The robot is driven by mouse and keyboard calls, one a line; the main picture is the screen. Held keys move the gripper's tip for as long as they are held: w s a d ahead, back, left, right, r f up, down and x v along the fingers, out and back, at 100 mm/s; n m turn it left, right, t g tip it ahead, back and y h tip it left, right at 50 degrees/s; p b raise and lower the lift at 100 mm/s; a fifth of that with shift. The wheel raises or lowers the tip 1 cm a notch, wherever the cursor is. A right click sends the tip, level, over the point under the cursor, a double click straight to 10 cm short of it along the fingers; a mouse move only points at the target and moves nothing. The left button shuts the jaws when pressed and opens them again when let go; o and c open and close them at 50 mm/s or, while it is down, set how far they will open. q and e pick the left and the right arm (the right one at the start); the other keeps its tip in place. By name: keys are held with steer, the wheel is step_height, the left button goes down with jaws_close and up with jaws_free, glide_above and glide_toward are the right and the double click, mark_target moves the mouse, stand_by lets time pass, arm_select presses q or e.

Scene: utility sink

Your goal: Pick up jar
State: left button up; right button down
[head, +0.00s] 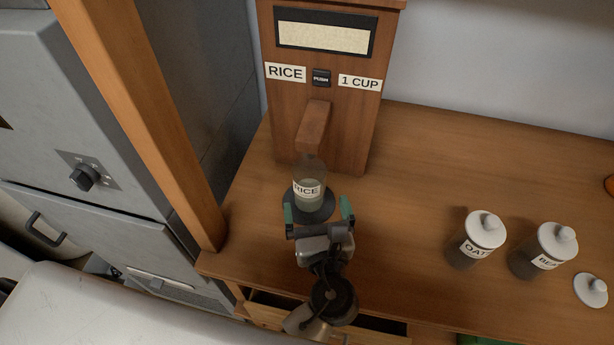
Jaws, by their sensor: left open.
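A clear glass jar (311,198) labelled RICE stands upright on a dark round base under the spout of the wooden rice dispenser (328,133). It has no lid on it and looks partly filled with something pale. My left gripper (318,208) is open, with its green-tipped fingers one to each side of the jar's lower part. A gap shows between the fingers and the glass, on the right side most clearly. Whether either finger touches the jar cannot be told. My right gripper is not in view.
Lidded jars labelled OAT (476,240) and BEA (542,251) stand on the right of the wooden counter (440,165). A loose white lid (590,290) lies beside them. A wooden post (150,125) and grey appliance (75,105) stand left. An open drawer (268,314) is below the counter edge.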

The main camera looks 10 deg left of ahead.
mark_target(307, 165)
arm_select(q)
steer(key=x, duration=0.3)
steer(key=shift+r+p, duration=0.1)
steer(key=shift+p, duration=0.25)
steer(key=shift+w+a, duration=0.15)
steer(key=shift+w, duration=0.15)
steer(key=p+x, duration=0.1)
steer(key=x, duration=0.1)
steer(key=p+x, duration=0.1)
steer(key=x, duration=0.1)
steer(key=shift+w+f, duration=0.2)
steer(key=shift+f, duration=0.05)
steer(key=shift+w+a+f, duration=0.15)
steer(key=shift+w, duration=0.15)
steer(key=shift+c, duration=1.6)
steer(key=c, duration=0.7)
steer(key=shift+c, duration=0.8)
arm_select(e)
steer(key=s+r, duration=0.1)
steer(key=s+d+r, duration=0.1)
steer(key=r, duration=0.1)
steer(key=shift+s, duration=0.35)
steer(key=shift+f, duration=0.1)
